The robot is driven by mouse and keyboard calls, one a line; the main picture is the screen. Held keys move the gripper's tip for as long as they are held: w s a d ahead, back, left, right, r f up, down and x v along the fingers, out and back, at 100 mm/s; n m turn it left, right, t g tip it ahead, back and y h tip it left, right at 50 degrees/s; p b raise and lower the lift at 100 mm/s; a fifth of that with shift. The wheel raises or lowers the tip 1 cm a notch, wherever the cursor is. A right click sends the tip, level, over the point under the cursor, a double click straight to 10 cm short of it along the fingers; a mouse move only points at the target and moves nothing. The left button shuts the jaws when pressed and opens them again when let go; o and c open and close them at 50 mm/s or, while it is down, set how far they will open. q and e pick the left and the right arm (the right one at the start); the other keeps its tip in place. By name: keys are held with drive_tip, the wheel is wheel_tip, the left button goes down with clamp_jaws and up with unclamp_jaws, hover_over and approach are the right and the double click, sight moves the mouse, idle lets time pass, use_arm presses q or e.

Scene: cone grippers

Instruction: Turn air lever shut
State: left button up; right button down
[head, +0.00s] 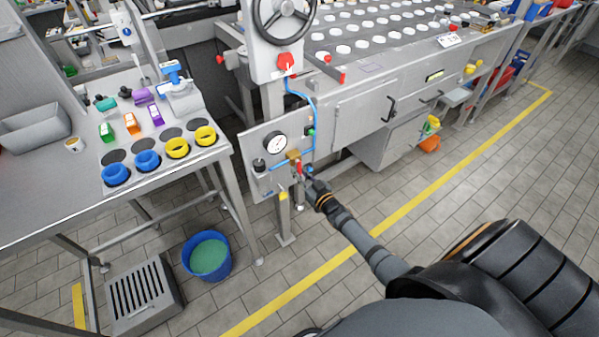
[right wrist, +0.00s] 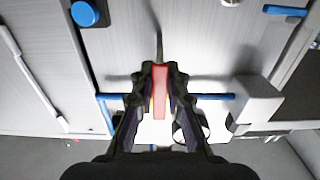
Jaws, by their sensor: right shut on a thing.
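The red air lever (head: 299,167) is on a grey panel (head: 262,141) below the handwheel, just under a round gauge (head: 276,143) and beside a brass-coloured fitting on the blue air pipe. My right gripper (head: 302,176) is at the lever and shut on it. In the right wrist view the red lever (right wrist: 160,78) lies between the two fingers of my right gripper (right wrist: 159,72), with the blue pipe (right wrist: 215,97) running behind. The fingers hide parts of the lever and the valve body. My left gripper is not in view.
A steel table (head: 60,205) with blue and yellow rings stands at the left. A blue bucket (head: 188,255) and a slotted grey box (head: 140,300) are on the floor. The conveyor machine (head: 360,115) fills the back. Floor is free around the yellow line (head: 330,265).

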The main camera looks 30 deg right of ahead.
drive_tip(key=shift+f, duration=0.1)
drive_tip(key=c, duration=1.3)
unclamp_jaws()
drive_tip(key=shift+s, duration=0.15)
drive_tip(key=s, duration=0.8)
drive_tip(key=s+d, duration=0.1)
drive_tip(key=s, duration=0.2)
drive_tip(key=shift+s, duration=0.4)
